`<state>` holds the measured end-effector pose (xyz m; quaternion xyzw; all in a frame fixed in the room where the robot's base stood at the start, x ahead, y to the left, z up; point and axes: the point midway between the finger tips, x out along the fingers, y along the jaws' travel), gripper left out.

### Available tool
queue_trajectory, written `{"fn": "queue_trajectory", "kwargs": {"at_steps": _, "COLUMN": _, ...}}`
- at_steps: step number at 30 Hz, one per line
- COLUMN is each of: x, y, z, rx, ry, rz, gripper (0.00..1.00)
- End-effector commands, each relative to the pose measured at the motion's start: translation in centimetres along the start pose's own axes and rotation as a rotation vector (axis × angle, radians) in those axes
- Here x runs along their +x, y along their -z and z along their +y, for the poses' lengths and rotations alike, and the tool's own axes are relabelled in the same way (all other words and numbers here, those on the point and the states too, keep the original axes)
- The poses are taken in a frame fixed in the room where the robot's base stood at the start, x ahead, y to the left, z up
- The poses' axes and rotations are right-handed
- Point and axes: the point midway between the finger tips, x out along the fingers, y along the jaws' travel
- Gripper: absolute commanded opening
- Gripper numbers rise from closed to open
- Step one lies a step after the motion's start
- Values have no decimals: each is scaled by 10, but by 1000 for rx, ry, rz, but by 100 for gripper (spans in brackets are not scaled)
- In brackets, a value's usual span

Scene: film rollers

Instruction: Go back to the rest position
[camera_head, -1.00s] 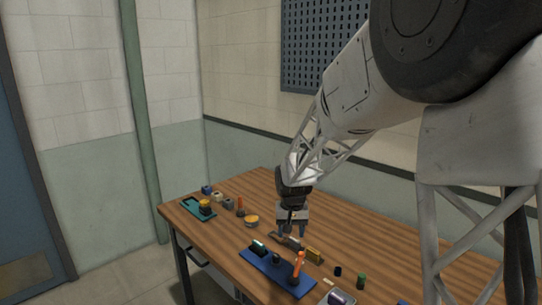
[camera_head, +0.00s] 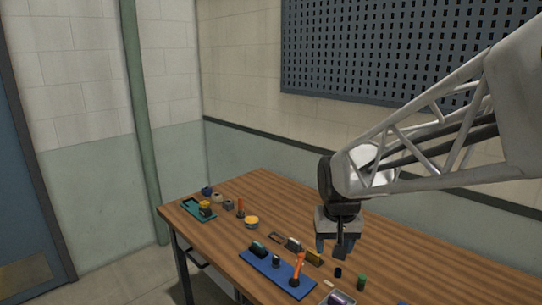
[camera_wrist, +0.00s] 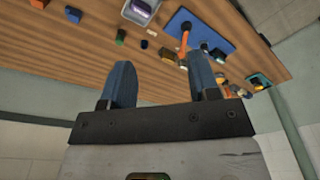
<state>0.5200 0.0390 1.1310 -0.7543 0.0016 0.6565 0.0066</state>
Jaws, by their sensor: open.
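My gripper (camera_head: 338,246) is above the right part of the wooden table (camera_head: 350,216), its fingers pointing down. In the wrist view my gripper (camera_wrist: 160,85) shows two blue fingers spread apart with nothing between them. The blue board (camera_head: 262,268) lies at the front of the table, with a dark green roller, a small dark piece and an upright orange roller (camera_head: 297,268) on it. The orange roller also shows in the wrist view (camera_wrist: 185,36). No object is in my gripper.
A yellow block (camera_head: 314,258), a grey piece (camera_head: 294,244), a black cylinder (camera_head: 338,272) and a green cylinder (camera_head: 361,282) stand near the board. A grey tray (camera_head: 341,298) is at the front edge. A teal holder (camera_head: 196,209) lies at the far left. A pegboard (camera_head: 400,60) hangs behind.

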Motion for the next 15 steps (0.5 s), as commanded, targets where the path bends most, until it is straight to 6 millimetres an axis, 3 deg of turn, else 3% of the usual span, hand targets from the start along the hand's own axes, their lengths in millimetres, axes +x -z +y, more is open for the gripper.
{"fn": "queue_trajectory", "kwargs": {"at_steps": 15, "x": -32, "y": -108, "z": 29, "rx": 4, "ry": -6, "rz": 52, "gripper": 56}}
